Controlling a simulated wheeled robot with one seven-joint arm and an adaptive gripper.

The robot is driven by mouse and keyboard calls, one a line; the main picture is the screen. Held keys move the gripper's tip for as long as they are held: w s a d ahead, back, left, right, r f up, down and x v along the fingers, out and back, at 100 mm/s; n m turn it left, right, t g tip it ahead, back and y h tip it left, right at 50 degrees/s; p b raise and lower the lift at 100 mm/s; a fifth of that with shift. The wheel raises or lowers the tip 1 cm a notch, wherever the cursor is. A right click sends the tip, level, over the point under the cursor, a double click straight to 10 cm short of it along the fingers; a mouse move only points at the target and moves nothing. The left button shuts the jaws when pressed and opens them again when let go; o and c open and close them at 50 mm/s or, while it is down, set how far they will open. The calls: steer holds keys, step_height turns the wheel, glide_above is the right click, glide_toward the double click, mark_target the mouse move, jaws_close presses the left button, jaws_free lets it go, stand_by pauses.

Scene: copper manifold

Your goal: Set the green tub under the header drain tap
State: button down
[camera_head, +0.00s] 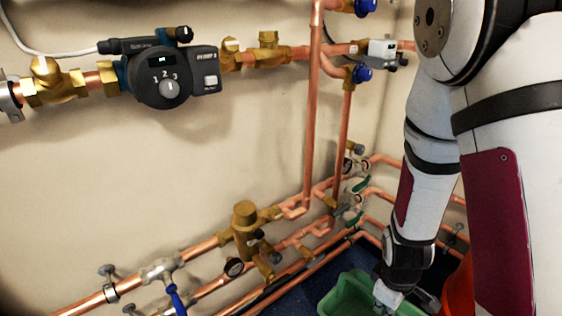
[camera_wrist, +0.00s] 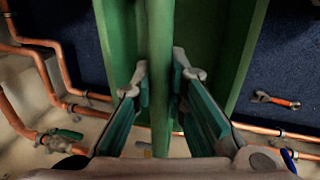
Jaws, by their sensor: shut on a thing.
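The green tub (camera_head: 345,297) is at the bottom of the head view, partly cut off by the frame edge and partly behind my gripper (camera_head: 387,299). In the wrist view the green tub (camera_wrist: 225,40) fills the upper middle. My gripper (camera_wrist: 161,82) is shut on its upright green wall or rim, one finger on each side. A tap with a green handle (camera_wrist: 62,135) shows at lower left in the wrist view. Green-handled valves (camera_head: 358,186) also sit on the corner pipes in the head view. I cannot tell which fitting is the header drain tap.
Copper pipes (camera_head: 215,246) run low along the wall, close to the tub. A blue-lever valve (camera_head: 176,300) sticks out at lower left. A red-orange object (camera_head: 459,287) stands right of the tub. A wrench (camera_wrist: 275,100) lies on the dark blue floor (camera_wrist: 290,60).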

steer(key=w+a+r+m, duration=0.2)
steer(key=r+m, duration=0.2)
steer(key=r, duration=0.3)
steer(key=w+a+r+m+g, duration=0.1)
steer(key=w+a+r+m, duration=0.1)
steer(key=r, duration=0.5)
steer(key=a+m, duration=0.1)
steer(key=m, duration=0.1)
steer(key=shift+r+m+g+h, duration=0.3)
steer(key=shift+r, duration=0.05)
steer(key=shift+s+f, duration=0.15)
steer(key=shift+f, duration=0.05)
steer(key=shift+r, duration=0.25)
step_height(320, 180, up, 24)
steer(key=s+p, duration=0.2)
steer(key=p, duration=3.2)
steer(key=shift+r+p, duration=0.2)
steer(key=shift+p, duration=0.2)
steer(key=shift+f, duration=0.15)
